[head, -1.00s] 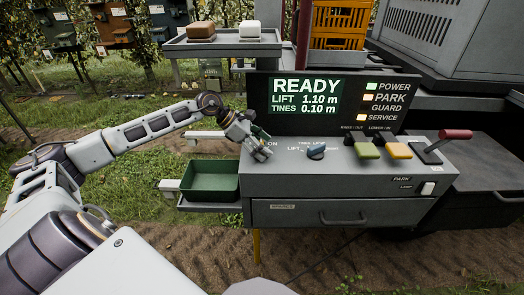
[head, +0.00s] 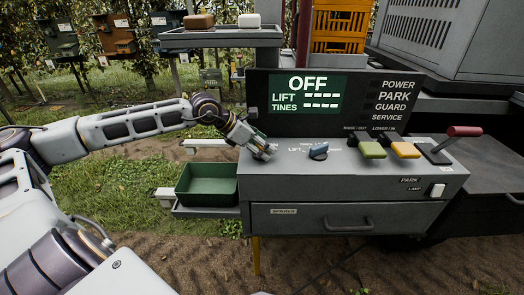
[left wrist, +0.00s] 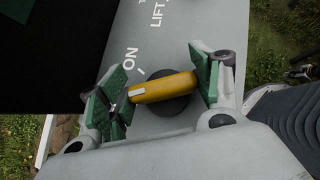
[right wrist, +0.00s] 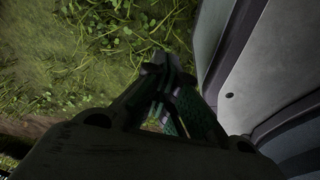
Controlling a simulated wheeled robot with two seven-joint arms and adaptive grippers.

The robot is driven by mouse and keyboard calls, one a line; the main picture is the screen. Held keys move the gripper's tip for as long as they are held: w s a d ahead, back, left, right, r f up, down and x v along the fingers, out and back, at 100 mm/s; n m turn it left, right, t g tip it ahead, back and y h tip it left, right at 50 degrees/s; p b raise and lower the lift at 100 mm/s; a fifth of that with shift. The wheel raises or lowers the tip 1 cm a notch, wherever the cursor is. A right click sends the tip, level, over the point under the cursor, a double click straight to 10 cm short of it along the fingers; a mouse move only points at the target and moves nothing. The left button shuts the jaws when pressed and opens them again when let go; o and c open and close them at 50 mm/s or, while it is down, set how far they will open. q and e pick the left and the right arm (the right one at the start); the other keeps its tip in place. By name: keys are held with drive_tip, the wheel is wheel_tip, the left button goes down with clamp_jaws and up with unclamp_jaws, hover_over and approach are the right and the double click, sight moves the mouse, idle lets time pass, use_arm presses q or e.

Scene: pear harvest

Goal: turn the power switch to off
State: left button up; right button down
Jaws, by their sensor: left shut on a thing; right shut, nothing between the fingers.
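The power switch (left wrist: 165,87) is a yellow rotary handle with a white mark at one end, on a dark round base near the ON label in the left wrist view. My left gripper (left wrist: 163,88) is shut on it, with green pads at its two ends. In the head view my left gripper (head: 264,151) hides the switch at the console's left end. The display (head: 307,100) reads OFF, with dashes for LIFT and TINES, and the indicator lamps beside it are dark. My right gripper (right wrist: 165,85) is shut and empty over grass.
On the grey console (head: 340,185) are a blue knob (head: 318,151), a green lever (head: 372,150), a yellow lever (head: 405,149) and a red-handled lever (head: 464,131). A green bin (head: 207,184) sits at its left. A shelf (head: 220,38) with two blocks stands behind.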

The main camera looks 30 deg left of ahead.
use_arm(q)
drive_tip(key=shift+n+t+y+b, duration=0.3)
drive_tip(key=shift+n+y+b, duration=0.35)
drive_tip(key=shift+b, duration=0.25)
use_arm(e)
drive_tip(key=shift+w+a+r, duration=0.1)
drive_tip(key=shift+w+a, duration=0.35)
drive_tip(key=shift+w, duration=0.25)
drive_tip(key=shift+w+a+r, duration=0.1)
drive_tip(key=shift+w+a, duration=0.3)
drive_tip(key=shift+w, duration=0.3)
drive_tip(key=shift+w+a+r, duration=0.1)
drive_tip(key=shift+w+a, duration=0.35)
drive_tip(key=shift+w, duration=0.25)
use_arm(q)
drive_tip(key=o, duration=1)
drive_tip(key=shift+h+v, duration=0.25)
drive_tip(key=shift+v, duration=0.65)
drive_tip(key=shift+s+a+r, duration=0.25)
drive_tip(key=shift+s+r, duration=0.15)
drive_tip(key=shift+s+r, duration=0.1)
drive_tip(key=shift+r, duration=0.1)
drive_tip(key=shift+v, duration=4.25)
